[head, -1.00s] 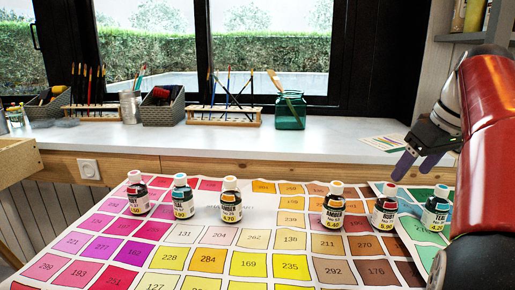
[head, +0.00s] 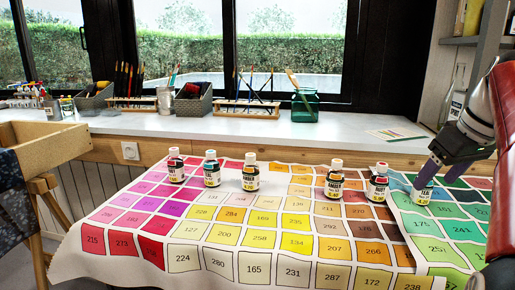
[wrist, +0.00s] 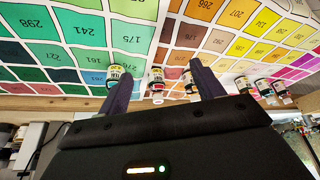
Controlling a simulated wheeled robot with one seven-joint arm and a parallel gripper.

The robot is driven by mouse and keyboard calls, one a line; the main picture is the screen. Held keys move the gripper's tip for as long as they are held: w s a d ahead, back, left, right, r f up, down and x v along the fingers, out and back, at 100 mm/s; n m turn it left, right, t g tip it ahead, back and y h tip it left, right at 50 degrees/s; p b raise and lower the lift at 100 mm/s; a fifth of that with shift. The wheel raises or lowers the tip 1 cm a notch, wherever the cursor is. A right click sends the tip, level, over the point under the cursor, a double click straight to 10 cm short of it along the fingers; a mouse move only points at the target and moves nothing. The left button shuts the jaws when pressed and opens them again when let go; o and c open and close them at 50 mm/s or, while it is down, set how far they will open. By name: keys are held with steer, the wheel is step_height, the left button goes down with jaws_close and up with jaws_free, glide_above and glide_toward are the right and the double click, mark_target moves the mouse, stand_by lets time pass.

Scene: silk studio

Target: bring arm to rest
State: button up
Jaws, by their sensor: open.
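My gripper (head: 432,174) is at the right in the head view, its purple fingers pointing down. It is open with nothing between the fingers. In the picture its fingers overlap the top of a teal-labelled bottle (head: 423,194); I cannot tell the gap in depth. In the wrist view the gripper's two fingers (wrist: 161,72) stand well apart, with small bottles beyond them. My red arm runs along the right edge of the head view.
Behind is a white windowsill counter (head: 345,133) with brush racks and a green jar (head: 305,105).

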steer(key=s+a+f+m, duration=0.1)
steer(key=s+a+f, duration=0.1)
steer(key=a+f, duration=0.35)
steer(key=s+a+f+m, duration=0.1)
steer(key=s+a+f, duration=0.15)
steer(key=a, duration=0.55)
steer(key=s+a+f, duration=0.4)
steer(key=f, duration=0.2)
steer(key=s+a+f+t+h, duration=0.1)
steer(key=s+a+f, duration=0.3)
steer(key=f, duration=0.3)
steer(key=shift+s+a+f, duration=0.25)
steer(key=shift+s+a, duration=0.05)
steer(key=shift+s, duration=0.1)
